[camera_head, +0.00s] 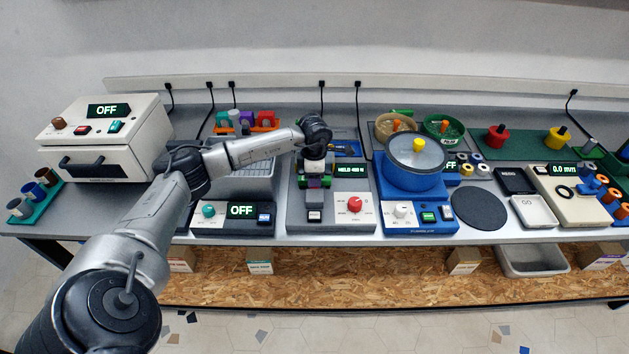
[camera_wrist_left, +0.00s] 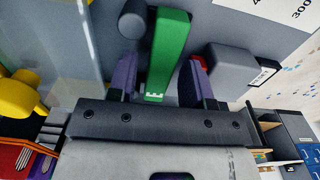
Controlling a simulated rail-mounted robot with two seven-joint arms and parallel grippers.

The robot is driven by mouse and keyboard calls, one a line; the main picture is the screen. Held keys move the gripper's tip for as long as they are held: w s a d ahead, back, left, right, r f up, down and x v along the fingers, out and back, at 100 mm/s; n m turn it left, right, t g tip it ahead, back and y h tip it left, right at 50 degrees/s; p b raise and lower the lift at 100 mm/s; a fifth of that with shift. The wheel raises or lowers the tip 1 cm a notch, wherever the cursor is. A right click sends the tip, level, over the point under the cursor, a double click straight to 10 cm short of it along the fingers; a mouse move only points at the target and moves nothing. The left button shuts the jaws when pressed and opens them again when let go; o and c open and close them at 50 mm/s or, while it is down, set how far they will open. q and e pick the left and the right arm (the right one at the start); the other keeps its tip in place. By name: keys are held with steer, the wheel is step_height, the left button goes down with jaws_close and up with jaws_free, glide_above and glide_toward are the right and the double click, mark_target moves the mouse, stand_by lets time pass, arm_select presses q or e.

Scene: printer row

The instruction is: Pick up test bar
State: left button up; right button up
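The test bar is a green bar (camera_wrist_left: 171,52), seen in the left wrist view lying along the grey surface of a machine. My left gripper (camera_wrist_left: 160,85) is open, with one purple-sided finger on each side of the bar's near end. Gaps show between the fingers and the bar, so it does not look gripped. In the head view my left gripper (camera_head: 314,178) points down over the grey machine (camera_head: 297,212), which has a red knob (camera_head: 355,204) and a lit display (camera_head: 352,171). The bar is mostly hidden there by the gripper. My right gripper is not in view.
A grey block (camera_wrist_left: 228,68) stands close to the right finger in the wrist view, and a dark grey cylinder (camera_wrist_left: 132,22) lies beside the bar. A blue machine with a round bowl (camera_head: 415,165) stands to the right. A control box reading OFF (camera_head: 232,217) stands to the left.

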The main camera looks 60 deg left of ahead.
arm_select(q)
jaws_close()
steer(key=shift+r, duration=0.15)
